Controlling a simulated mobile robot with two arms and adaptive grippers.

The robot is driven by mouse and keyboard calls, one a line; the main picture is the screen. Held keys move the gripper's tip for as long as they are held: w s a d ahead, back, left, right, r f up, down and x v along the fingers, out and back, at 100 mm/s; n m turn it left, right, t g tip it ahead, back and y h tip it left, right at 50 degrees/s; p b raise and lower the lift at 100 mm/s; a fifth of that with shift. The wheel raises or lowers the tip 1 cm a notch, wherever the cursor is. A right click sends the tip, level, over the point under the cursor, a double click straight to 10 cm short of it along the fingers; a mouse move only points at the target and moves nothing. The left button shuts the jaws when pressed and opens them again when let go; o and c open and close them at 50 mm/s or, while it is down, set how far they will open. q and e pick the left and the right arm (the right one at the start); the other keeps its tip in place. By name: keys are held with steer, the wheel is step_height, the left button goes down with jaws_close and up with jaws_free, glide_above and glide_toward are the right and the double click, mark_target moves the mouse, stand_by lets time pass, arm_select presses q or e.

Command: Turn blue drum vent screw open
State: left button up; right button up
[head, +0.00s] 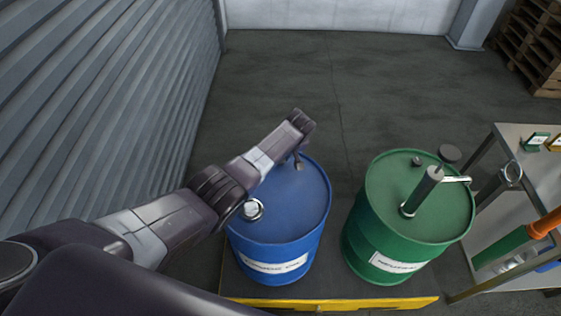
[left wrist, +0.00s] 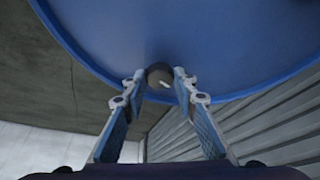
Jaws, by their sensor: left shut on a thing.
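The blue drum (head: 285,215) stands upright on a yellow-edged pallet or platform, with a white label on its side and a silver bung (head: 253,209) on its lid. My left arm reaches over the lid from the left. My left gripper (head: 298,163) points down at the lid's far side. In the left wrist view the blue lid (left wrist: 220,40) fills the top. There my left gripper (left wrist: 160,84) is shut on the dark round vent screw (left wrist: 159,72) near the rim, one finger on each side. The screw has a small white mark.
A green drum (head: 385,225) with a hand pump (head: 425,188) stands to the right. The platform's yellow edge (head: 340,304) runs in front. A metal bench (head: 535,185) is at the right, wooden pallets (head: 530,45) at the back right. A corrugated wall (head: 110,100) is on the left.

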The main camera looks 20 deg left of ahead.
arm_select(q)
steer(key=n+b, duration=0.1)
steer(key=b, duration=0.1)
steer(key=n+g+y+b, duration=0.1)
steer(key=n, duration=0.1)
steer(key=shift+w+d+f+b, duration=0.1)
steer(key=shift+w+f+b, duration=0.05)
steer(key=shift+b, duration=0.2)
steer(key=shift+n+b, duration=0.4)
steer(key=shift+r, duration=0.2)
steer(key=o, duration=1.2)
steer(key=shift+c, duration=0.2)
steer(key=v, duration=1.2)
steer(key=shift+w, duration=0.15)
